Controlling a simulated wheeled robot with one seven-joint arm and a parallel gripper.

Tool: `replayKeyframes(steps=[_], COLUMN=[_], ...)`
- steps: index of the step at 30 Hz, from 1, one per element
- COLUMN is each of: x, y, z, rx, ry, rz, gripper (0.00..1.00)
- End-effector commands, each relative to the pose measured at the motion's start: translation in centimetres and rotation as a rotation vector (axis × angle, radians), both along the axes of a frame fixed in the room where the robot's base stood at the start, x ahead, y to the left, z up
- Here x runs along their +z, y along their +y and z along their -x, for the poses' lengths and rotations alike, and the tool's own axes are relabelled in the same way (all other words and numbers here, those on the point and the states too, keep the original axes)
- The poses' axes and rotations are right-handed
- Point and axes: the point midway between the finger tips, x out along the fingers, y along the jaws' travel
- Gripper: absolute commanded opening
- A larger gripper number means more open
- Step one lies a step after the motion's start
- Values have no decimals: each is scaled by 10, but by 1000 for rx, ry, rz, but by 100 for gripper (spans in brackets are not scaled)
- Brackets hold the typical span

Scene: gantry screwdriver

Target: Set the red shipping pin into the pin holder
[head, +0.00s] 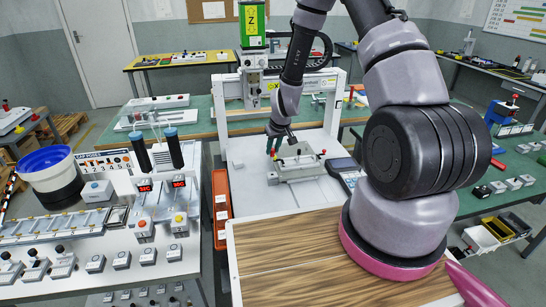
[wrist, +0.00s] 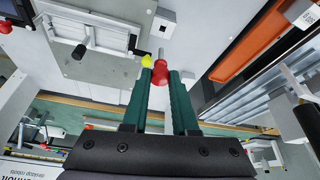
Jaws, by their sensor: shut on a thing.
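My gripper (wrist: 162,74) has green fingers and is shut on the red shipping pin (wrist: 160,76). The pin's red head sits at the fingertips, and its grey shank points away from the fingers. A small light block with a dark hole (wrist: 166,24), which looks like the pin holder, lies beyond the shank, apart from it. In the head view my gripper (head: 277,137) is over the white gantry bed, by the left end of the grey clamp fixture (head: 298,170). The held pin is too small there to read clearly.
The fixture also shows in the wrist view (wrist: 112,34), with a red knob and a black handle. A yellow knob (wrist: 147,61) is close beside the left fingertip. An orange bin (head: 221,205) lines the bed's left side. A dark handheld device (head: 345,166) lies right of the fixture.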

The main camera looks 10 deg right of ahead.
Motion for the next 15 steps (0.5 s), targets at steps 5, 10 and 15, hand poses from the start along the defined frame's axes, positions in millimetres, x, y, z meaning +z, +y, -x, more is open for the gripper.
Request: replayKeyframes(steps=[5,10,15], x=[15,25,33], y=[1,0,1], z=[0,0,0], rx=[1,1,1], ry=[-2,-1,-1], rz=[0,0,-1], gripper=[0,0,0])
